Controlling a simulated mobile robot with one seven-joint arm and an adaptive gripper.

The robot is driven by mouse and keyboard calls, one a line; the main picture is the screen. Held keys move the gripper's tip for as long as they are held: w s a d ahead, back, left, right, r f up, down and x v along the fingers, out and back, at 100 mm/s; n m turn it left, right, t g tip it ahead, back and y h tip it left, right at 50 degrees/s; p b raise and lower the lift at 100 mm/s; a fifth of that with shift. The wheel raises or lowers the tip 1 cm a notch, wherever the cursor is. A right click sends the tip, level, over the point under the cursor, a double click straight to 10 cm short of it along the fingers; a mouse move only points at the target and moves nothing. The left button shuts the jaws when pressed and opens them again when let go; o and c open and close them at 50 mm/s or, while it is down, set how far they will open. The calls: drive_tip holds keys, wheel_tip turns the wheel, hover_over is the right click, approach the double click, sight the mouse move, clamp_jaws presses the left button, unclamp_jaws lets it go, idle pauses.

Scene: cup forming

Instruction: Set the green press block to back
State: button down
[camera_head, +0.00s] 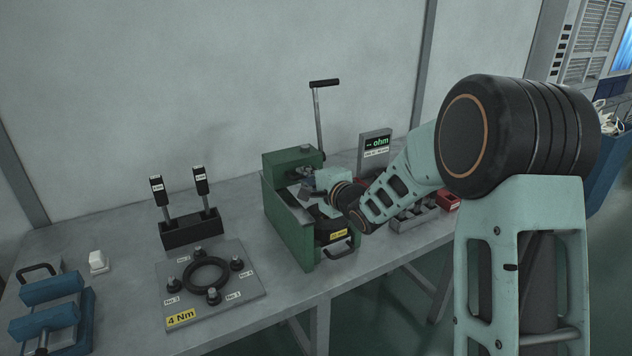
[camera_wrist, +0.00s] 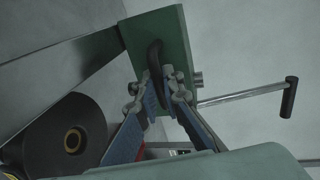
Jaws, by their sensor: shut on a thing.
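The green press (camera_head: 287,225) stands on the bench at the middle of the head view. Its green block (camera_head: 288,157) is at the back end of the frame, and it also shows at the top of the wrist view (camera_wrist: 172,30). A dark curved handle (camera_wrist: 155,58) is on the block's near face. My gripper (camera_wrist: 163,88) is shut on this handle, one finger on each side. In the head view my gripper (camera_head: 308,192) is within the press frame, partly hidden by my arm.
A tall lever (camera_head: 318,115) with a black grip rises beside the block. A black round part (camera_wrist: 62,135) sits at lower left in the wrist view. An ohm display (camera_head: 374,150) stands behind my arm. A ring fixture plate (camera_head: 240,297) lies to the left on the bench.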

drive_tip(key=shift+w+a+r, duration=0.2)
drive_tip(key=shift+w+a, duration=0.15)
drive_tip(key=shift+w, duration=0.2)
drive_tip(key=c, duration=2.3)
unclamp_jaws()
drive_tip(key=shift+w, duration=0.1)
drive_tip(key=shift+c, duration=0.2)
drive_tip(key=shift+f, duration=0.1)
drive_tip(key=shift+s+d, duration=0.2)
drive_tip(key=shift+s, duration=0.2)
drive_tip(key=v, duration=1.1)
drive_tip(key=shift+r, duration=0.2)
